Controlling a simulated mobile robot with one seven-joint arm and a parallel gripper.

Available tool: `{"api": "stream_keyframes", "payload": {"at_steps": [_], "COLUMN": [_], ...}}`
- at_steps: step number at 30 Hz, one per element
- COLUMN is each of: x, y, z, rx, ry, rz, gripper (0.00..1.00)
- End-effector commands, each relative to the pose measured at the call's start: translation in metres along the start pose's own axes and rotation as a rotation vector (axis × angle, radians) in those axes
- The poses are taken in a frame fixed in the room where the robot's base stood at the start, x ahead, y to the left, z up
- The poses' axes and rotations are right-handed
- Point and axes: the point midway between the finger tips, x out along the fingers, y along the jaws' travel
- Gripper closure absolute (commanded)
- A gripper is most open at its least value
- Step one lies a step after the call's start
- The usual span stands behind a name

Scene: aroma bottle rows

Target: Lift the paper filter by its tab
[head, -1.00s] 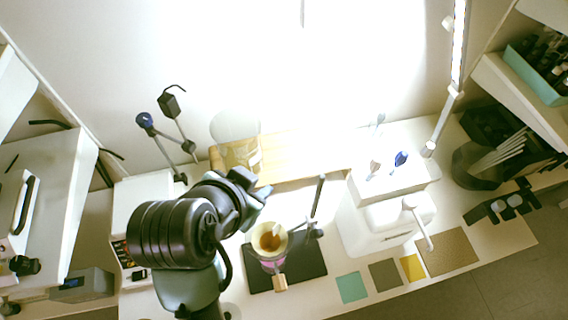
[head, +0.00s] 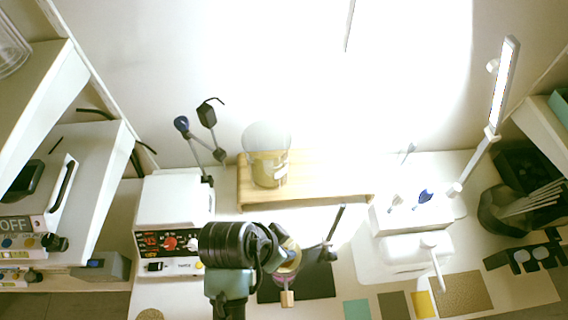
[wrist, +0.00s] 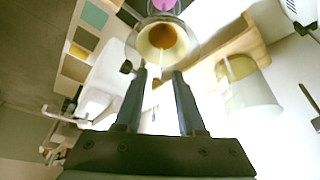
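The pale paper filter (wrist: 139,42) sits in a round funnel, with a brown-orange patch inside, at the top of the wrist view. A small pale strip, apparently its tab (wrist: 157,80), shows at the rim between my fingertips. My gripper (wrist: 158,74) is open, one finger on each side of that strip. I cannot tell whether either finger touches it. In the head view the filter (head: 291,262) is partly hidden behind my arm and gripper (head: 285,240).
A pink vessel (wrist: 164,5) is below the funnel, on a black mat (head: 318,283). A thin dark stand (head: 335,232) rises just right. A wooden shelf (head: 325,185) with a glass-domed beaker (head: 268,168) is behind. Coloured squares (head: 393,305) lie to the right.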

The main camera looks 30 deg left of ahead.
Motion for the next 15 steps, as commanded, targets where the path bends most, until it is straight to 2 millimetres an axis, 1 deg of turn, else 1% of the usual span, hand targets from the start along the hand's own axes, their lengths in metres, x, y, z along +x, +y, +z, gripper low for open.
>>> {"api": "stream_keyframes", "payload": {"at_steps": [6,10,15], "x": [0.027,0.033,0.034], "y": [-0.001,-0.001,-0.001], "z": [-0.002,-0.002,-0.002], "rx": [-0.001,0.0,0.0], "ry": [-0.001,0.0,0.001], "rz": [0.002,0.0,-0.001], "gripper": [0.61,0.61,0.61]}}
